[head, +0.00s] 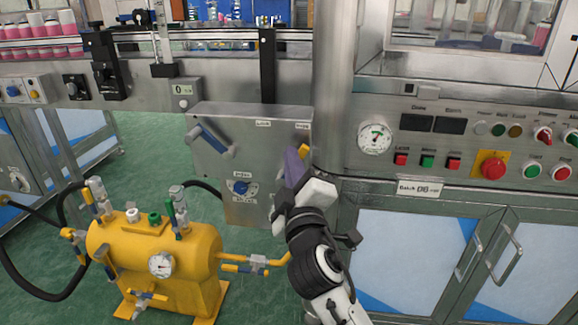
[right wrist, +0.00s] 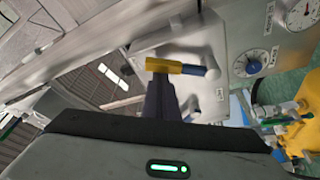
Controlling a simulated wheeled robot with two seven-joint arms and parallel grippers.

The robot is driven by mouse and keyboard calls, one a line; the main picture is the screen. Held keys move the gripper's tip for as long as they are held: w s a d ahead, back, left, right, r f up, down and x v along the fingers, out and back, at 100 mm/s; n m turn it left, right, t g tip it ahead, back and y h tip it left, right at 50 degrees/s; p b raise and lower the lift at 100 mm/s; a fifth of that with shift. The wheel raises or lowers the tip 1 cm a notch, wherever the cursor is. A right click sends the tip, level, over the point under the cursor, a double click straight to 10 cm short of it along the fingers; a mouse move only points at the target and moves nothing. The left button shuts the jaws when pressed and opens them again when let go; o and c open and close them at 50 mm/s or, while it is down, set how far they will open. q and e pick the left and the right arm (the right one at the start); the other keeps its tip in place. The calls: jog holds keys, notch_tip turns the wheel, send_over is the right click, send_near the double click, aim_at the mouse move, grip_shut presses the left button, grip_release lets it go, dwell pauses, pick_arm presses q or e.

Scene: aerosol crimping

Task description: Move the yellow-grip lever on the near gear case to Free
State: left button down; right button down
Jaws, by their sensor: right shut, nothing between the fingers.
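The near gear case (head: 262,135) is a grey metal box in the middle of the head view. The yellow-grip lever (head: 304,150) is at its right side, mostly hidden behind my right gripper (head: 296,158). In the right wrist view the yellow grip (right wrist: 176,66) lies across the picture, its metal pivot end to the right. My right gripper's dark fingers (right wrist: 158,88) are shut and empty, with their tips at the grip; I cannot tell whether they touch it. The small labels on the case are too blurred to read. My left gripper is not in view.
A blue-grip lever (head: 208,137) and a blue dial (head: 240,187) are on the same case. A yellow tank (head: 155,250) with valves and hoses stands at lower left. A steel control panel (head: 460,140) is to the right. Green floor shows between.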

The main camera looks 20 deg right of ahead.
dwell(0.5)
